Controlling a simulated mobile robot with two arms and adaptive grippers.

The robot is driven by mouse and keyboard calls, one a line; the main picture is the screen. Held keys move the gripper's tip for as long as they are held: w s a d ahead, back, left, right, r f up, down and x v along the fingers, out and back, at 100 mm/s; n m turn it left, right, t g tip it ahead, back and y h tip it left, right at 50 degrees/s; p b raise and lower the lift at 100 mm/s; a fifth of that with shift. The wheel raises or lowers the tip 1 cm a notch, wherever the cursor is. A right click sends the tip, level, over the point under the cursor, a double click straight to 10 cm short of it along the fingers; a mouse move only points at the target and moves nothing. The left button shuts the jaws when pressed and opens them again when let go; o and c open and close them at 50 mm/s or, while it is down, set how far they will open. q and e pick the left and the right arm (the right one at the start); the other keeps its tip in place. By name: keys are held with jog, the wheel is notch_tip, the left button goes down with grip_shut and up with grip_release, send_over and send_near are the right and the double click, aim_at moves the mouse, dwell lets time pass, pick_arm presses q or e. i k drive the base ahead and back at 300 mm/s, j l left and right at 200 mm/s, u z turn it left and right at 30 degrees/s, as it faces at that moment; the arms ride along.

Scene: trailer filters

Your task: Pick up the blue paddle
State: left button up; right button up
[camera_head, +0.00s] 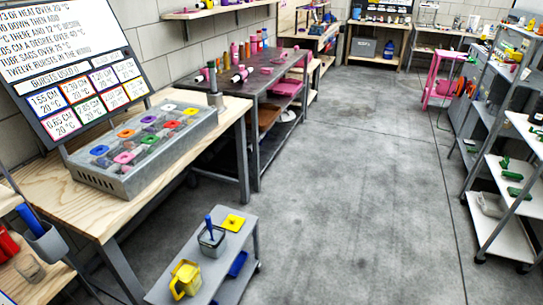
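A blue upright handle (209,226), possibly the blue paddle, stands in a small grey square container (212,240). The container is on top of a low grey cart (233,263) in the lower middle. Its lower end is hidden inside the container. Another blue stick-like piece (28,217) stands in a grey cup (47,243) at the left edge. I cannot tell which of the two is the paddle. Neither of my grippers shows in this view.
A yellow mug-like container (185,279) and a yellow square plate (233,222) share the cart. A wooden bench (60,202) with a grey box of coloured pieces (140,150) stands at left. Shelves (500,200) line the right. The grey floor (350,190) between is clear.

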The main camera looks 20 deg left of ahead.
aim_at(208, 221)
jog(key=u, duration=1.35)
